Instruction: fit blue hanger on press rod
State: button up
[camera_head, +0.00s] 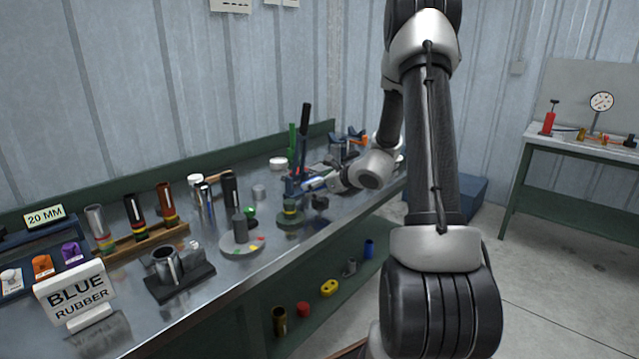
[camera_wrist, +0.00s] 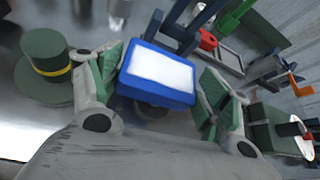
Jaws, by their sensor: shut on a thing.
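My gripper (camera_head: 325,182) reaches over the bench from the right. In the wrist view its green-padded fingers (camera_wrist: 160,90) stand on either side of a blue block with a white face (camera_wrist: 157,74), which I take for the blue hanger, and are shut on it. In the head view the blue hanger (camera_head: 313,184) shows small at the fingertips. A dark blue press (camera_head: 295,184) with a tall black lever stands just left of it. Its dark blue bars (camera_wrist: 183,30) show just beyond the hanger in the wrist view. I cannot make out the press rod or whether the hanger touches it.
A green round stand with a yellow band (camera_wrist: 48,66) is close left of my fingers. A grey round plate (camera_head: 242,243), a black block with a metal pipe (camera_head: 178,275) and a BLUE RUBBER sign (camera_head: 76,294) stand nearer the front.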

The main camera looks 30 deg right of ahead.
jog(key=shift+f, duration=0.15)
jog(key=o, duration=1.1)
jog(key=shift+s, duration=0.1)
